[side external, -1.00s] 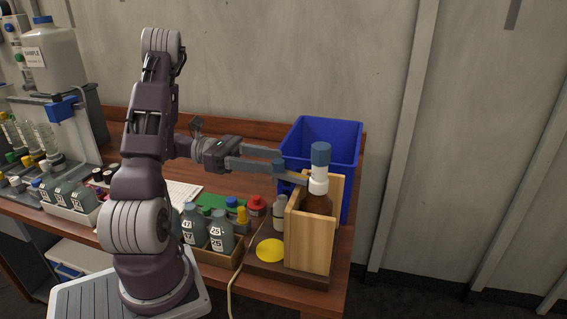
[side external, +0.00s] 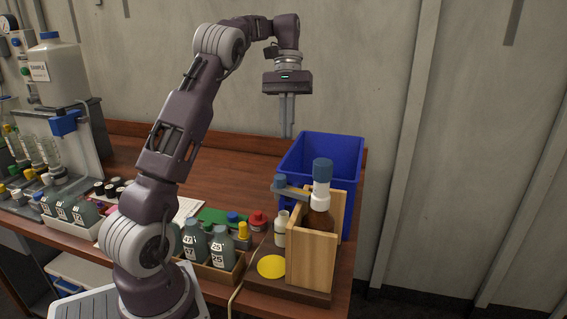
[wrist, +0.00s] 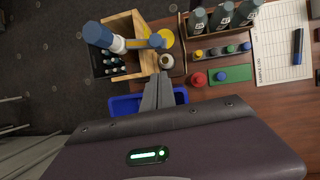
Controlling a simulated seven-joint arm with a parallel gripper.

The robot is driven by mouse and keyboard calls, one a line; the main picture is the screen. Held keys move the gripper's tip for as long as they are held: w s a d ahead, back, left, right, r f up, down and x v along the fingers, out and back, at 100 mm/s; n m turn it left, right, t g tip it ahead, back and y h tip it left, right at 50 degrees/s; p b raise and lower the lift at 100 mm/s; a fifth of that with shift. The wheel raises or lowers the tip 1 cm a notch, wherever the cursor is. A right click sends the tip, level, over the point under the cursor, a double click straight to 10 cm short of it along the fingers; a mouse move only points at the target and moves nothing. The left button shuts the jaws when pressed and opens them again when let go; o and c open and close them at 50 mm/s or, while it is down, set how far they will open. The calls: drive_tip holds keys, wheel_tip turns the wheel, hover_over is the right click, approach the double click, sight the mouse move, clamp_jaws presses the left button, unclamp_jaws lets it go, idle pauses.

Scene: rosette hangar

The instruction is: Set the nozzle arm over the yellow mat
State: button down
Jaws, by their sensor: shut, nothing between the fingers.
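An amber pump bottle (side external: 318,219) with a white collar and blue cap stands upright between wooden panels (side external: 311,262). Its grey nozzle arm (side external: 293,193) reaches left from the pump head and ends in a blue tip (side external: 280,181). The round yellow mat (side external: 271,266) lies on the dark base, well below the tip. In the wrist view the blue tip (wrist: 157,41) overlaps part of the yellow mat (wrist: 167,34). My gripper (side external: 287,136) points down, shut and empty, above and behind the bottle, clear of the nozzle arm. Its fingers also show in the wrist view (wrist: 164,76).
A blue bin (side external: 340,150) stands behind the bottle, near my fingers. A small white bottle (side external: 281,230) stands beside the mat. A red item (side external: 258,221), a green board (side external: 217,216) and a tray of labelled bottles (side external: 218,250) are to the left.

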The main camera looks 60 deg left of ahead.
sight(291, 192)
drive_tip(key=s+d+f+y, duration=0.2)
drive_tip(key=s+d+f, duration=0.1)
drive_tip(key=f, duration=0.3)
drive_tip(key=shift+d+f+m, duration=0.3)
drive_tip(key=shift+d+m, duration=0.1)
drive_tip(key=shift+d, duration=0.3)
drive_tip(key=shift+s, duration=0.15)
